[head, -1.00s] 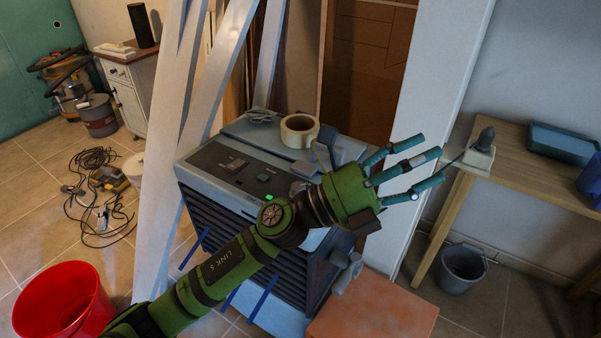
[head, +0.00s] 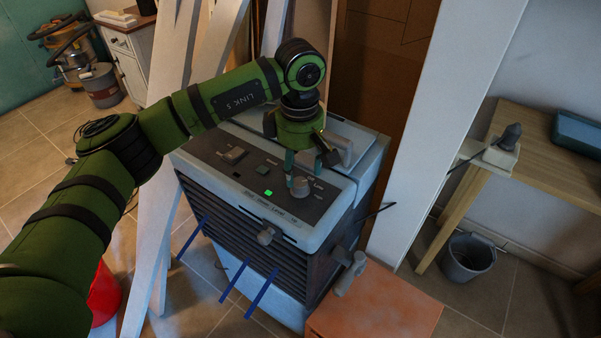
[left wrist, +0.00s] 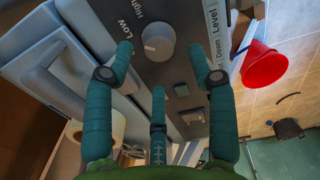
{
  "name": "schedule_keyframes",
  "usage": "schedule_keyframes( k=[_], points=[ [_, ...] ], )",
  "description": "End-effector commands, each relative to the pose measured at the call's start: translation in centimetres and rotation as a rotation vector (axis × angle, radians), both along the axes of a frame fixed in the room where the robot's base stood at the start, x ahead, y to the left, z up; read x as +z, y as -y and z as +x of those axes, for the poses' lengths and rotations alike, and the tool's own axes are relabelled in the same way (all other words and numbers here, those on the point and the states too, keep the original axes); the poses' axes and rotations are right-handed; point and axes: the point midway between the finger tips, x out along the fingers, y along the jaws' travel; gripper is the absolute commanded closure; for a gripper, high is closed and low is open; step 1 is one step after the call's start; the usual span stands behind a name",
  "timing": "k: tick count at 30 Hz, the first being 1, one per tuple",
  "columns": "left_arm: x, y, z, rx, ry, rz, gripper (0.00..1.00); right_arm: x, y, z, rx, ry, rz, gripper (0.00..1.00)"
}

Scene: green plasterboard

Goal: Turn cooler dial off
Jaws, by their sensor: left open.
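The cooler (head: 240,262) is a grey box with a slatted front and a dark control panel (head: 222,165) on top. Its round grey dial (head: 300,187) sits at the panel's right end, near the labels Low and High. My left gripper (head: 298,178) points down over it, open, with teal fingers close to the dial. In the left wrist view the dial (left wrist: 158,42) shows between and just beyond the spread fingertips (left wrist: 162,66). I cannot tell whether a finger touches it. My right gripper is not in view.
A green indicator (head: 268,193) and switches lie left of the dial. An orange block (head: 375,303) stands at front right, a wooden table (head: 535,155) farther right.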

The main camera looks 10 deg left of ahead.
Motion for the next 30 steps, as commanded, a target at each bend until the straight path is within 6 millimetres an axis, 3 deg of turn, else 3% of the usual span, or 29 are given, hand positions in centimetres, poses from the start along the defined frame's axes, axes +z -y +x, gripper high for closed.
schedule_keyframes(
  k=[9,18,22,23,30],
  points=[
    [-3.6,0.1,0.0,0.0,-0.001,-0.003,0.43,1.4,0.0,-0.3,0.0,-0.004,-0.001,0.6],
    [-4.0,0.1,0.0,0.0,0.001,-0.004,0.43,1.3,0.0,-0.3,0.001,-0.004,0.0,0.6],
    [-4.0,0.1,0.0,0.0,0.001,-0.004,0.95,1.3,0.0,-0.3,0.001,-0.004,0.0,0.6],
    [-4.0,0.1,0.0,0.0,0.001,-0.004,1.0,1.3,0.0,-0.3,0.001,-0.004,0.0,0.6],
    [-4.0,0.1,0.0,0.005,0.001,-0.004,1.0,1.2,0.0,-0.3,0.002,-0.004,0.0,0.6]
  ],
)
